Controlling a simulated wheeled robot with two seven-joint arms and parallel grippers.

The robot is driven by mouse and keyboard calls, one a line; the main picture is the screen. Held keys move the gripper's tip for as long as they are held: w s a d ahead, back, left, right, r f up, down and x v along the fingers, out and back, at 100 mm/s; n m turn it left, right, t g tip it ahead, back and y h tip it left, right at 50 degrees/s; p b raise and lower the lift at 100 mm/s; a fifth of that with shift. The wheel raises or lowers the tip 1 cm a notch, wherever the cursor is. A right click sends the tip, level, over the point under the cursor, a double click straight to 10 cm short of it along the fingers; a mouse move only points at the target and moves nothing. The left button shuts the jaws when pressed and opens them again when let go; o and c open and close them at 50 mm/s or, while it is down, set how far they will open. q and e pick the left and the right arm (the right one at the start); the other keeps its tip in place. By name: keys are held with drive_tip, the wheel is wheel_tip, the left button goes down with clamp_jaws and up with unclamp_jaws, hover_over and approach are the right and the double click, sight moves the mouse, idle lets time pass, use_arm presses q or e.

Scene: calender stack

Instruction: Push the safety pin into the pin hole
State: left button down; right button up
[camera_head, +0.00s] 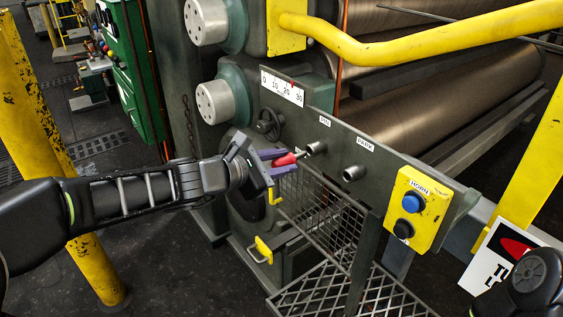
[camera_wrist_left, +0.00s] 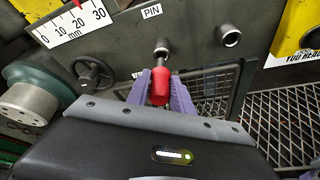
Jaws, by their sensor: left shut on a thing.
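The safety pin has a red handle (camera_head: 286,160) and a short metal shaft. My left gripper (camera_head: 281,162) has its purple fingers shut around the handle, which also shows in the left wrist view (camera_wrist_left: 160,88). The shaft points at the pin hole (camera_head: 317,147), a metal socket under the PIN label on the dark panel. In the wrist view the shaft lines up with this socket (camera_wrist_left: 162,46). I cannot tell whether the tip is inside the socket or just in front of it. The handle is clearly outside the socket. My right gripper is not in view.
An empty park socket (camera_head: 353,173) is to the right, under its label. A yellow HORN box (camera_head: 415,209) with blue and black buttons is further right. A yellow rail (camera_head: 420,45) runs above the panel. A handwheel (camera_head: 268,123) and a mesh guard (camera_head: 325,215) are close by.

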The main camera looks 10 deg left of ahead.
sight(291, 155)
use_arm(q)
drive_tip(key=shift+w+d+b, duration=0.25)
drive_tip(key=shift+w+d, duration=0.55)
drive_tip(key=shift+w, duration=0.15)
drive_tip(key=shift+w+d+b, duration=0.25)
drive_tip(key=shift+w+d, duration=0.5)
drive_tip(key=shift+w, duration=0.2)
idle(0.7)
drive_tip(key=c, duration=0.8)
unclamp_jaws()
drive_tip(key=shift+o, duration=0.2)
drive_tip(key=shift+a, duration=0.1)
drive_tip(key=shift+s+a, duration=1.1)
drive_tip(key=shift+s, duration=0.3)
drive_tip(key=shift+s+a, duration=1.1)
drive_tip(key=shift+s, duration=0.25)
